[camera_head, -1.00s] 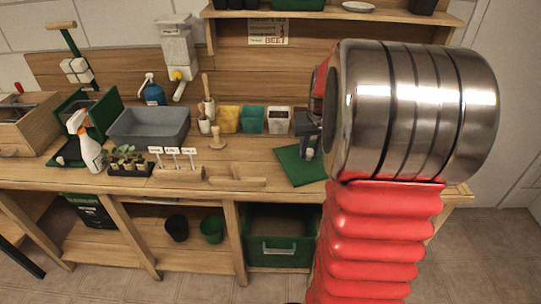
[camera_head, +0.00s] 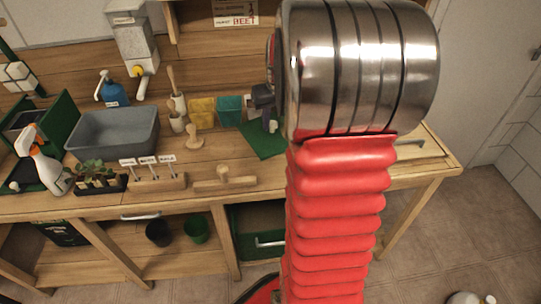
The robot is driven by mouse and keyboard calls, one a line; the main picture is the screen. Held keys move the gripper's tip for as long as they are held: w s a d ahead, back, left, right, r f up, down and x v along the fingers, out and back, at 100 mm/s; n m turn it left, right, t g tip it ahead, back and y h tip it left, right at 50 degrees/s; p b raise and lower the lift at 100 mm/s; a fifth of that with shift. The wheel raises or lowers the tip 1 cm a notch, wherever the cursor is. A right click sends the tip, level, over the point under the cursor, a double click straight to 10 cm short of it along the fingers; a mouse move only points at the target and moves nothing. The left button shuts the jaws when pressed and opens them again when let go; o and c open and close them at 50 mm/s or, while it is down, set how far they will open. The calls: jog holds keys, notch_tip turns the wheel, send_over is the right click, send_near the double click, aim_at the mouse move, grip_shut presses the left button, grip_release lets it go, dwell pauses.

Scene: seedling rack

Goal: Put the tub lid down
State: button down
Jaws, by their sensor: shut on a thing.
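The tub lid (camera_head: 262,146) is a flat dark green panel over the right part of the bench top, just left of my red arm. My gripper (camera_head: 268,124) is above it, pointing down, shut on the lid near its far side. The fingertips are small and dark, and the exact grip is hard to see. I cannot tell whether the lid touches the bench or hangs just above it. My arm hides part of the area to its right.
The wooden bench (camera_head: 230,200) has some free room in front of the lid. A grey basin (camera_head: 112,140) is further left. Seed packets (camera_head: 203,112) stand behind.

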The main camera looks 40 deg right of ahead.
aim_at(273, 133)
jog(key=shift+f, duration=3.15)
jog(key=shift+f, duration=1.85)
jog(key=shift+f, duration=0.1)
jog(key=c, duration=1.4)
grip_release()
jog(key=shift+c, duration=0.2)
jog(key=v, duration=1.2)
jog(key=shift+w, duration=0.1)
jog(key=shift+a, duration=0.1)
